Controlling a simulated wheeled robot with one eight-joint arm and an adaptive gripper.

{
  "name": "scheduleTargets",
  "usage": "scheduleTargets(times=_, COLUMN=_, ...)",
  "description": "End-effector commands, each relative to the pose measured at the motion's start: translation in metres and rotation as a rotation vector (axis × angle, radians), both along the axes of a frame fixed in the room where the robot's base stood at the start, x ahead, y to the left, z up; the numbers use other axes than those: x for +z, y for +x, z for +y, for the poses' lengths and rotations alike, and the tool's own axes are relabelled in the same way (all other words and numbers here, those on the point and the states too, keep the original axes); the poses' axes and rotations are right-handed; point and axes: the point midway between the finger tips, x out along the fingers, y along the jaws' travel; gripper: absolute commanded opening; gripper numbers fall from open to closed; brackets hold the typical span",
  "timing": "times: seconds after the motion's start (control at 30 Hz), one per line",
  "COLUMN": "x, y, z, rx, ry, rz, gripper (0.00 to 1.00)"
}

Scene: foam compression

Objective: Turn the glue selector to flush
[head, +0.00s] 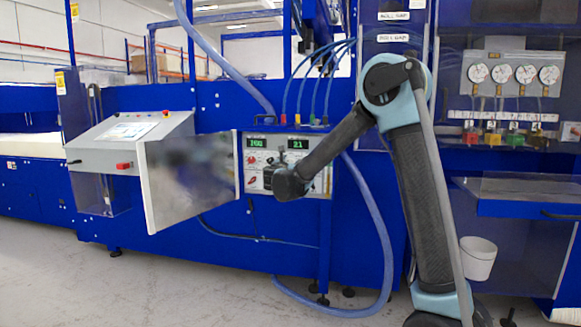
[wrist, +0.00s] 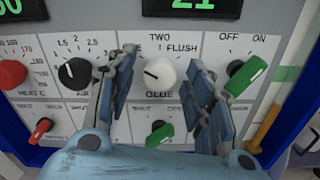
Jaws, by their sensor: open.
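The glue selector is a white round knob (wrist: 160,73) in the middle of the control panel in the wrist view, above the word GLUE. The labels TWO and FLUSH show above it; the label to its left is partly hidden, with only an E visible. The knob's dark mark lies on its left side, toward that label. My gripper (wrist: 163,82) is open, with one blue finger on each side of the knob, apart from it. In the head view my gripper (head: 278,178) is in front of the control panel (head: 252,160) and hides the knob.
A black knob (wrist: 75,73) is left of the left finger, and a green switch (wrist: 246,76) is close to the right finger. A lower green switch (wrist: 159,134) sits between the fingers. An open door (head: 188,178) stands left of the panel; a blue hose (head: 370,205) hangs right.

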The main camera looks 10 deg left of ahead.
Motion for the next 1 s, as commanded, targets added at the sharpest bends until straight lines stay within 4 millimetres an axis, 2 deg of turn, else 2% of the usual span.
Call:
scheduleTargets(times=0.27, x=0.0, y=0.0009, z=0.0, rx=0.0, ry=0.0, rz=0.0, gripper=0.48)
scheduleTargets(times=0.4, x=0.0, y=0.0008, z=0.0, rx=0.0, ry=0.0, rz=0.0, gripper=0.16)
scheduleTargets(times=0.47, x=0.0, y=0.0007, z=0.0, rx=0.0, ry=0.0, rz=0.0, gripper=0.03)
scheduleTargets(times=0.77, x=0.0, y=0.0007, z=-0.0002, rx=-0.001, ry=0.015, rz=0.0, gripper=0.03)
scheduleTargets(times=1.0, x=-0.0002, y=0.0006, z=-0.0004, rx=-0.001, ry=0.112, rz=0.0, gripper=0.04)
